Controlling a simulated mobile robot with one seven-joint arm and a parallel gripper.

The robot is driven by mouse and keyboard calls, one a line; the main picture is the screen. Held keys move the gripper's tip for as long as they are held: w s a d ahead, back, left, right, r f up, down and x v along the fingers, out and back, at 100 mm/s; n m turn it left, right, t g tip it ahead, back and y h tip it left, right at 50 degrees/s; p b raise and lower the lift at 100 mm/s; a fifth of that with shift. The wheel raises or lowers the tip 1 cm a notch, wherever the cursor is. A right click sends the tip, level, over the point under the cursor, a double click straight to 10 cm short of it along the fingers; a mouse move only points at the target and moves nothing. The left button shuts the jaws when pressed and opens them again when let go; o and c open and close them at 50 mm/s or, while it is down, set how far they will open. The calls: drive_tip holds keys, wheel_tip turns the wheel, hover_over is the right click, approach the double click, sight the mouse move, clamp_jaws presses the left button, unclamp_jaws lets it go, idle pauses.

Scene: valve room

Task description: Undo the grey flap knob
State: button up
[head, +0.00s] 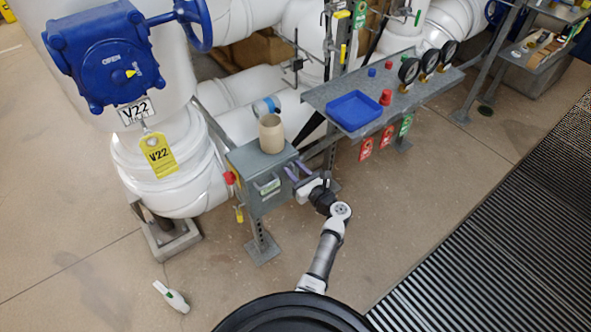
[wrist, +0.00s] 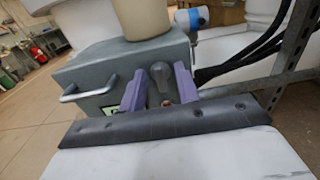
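The grey box (head: 247,165) stands on a post, with a bar handle (head: 268,187) on its front. In the wrist view the grey box (wrist: 120,65) fills the middle, and its handle (wrist: 88,89) is at the left. The grey knob (wrist: 161,80) sticks out of the box's front, between the purple fingers of my gripper (wrist: 160,84). The fingers are apart, one on each side of the knob, with a narrow gap seeming to show beside it. In the head view my gripper (head: 298,171) is at the box's right front; the knob cannot be made out there.
A beige cup (head: 271,134) stands on the box. A red knob (head: 229,178) is on its left side. To the right, a grey shelf (head: 325,92) holds a blue tray (head: 354,111) and gauges (head: 409,70). White pipes (head: 240,97) run behind. The floor in front is mostly clear.

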drive_tip(key=c, duration=0.7)
drive_tip(key=shift+n+b, duration=0.3)
drive_tip(key=n+b, duration=0.1)
drive_tip(key=n, duration=0.1)
drive_tip(key=n+b, duration=0.1)
drive_tip(key=b, duration=0.1)
drive_tip(key=shift+f+n, duration=0.2)
drive_tip(key=shift+n, duration=0.2)
drive_tip(key=n+b, duration=0.4)
drive_tip(key=shift+a+f, duration=0.1)
drive_tip(key=n+b, duration=0.7)
drive_tip(key=shift+a+n, duration=0.1)
drive_tip(key=shift+n, duration=0.2)
drive_tip(key=shift+r, duration=0.2)
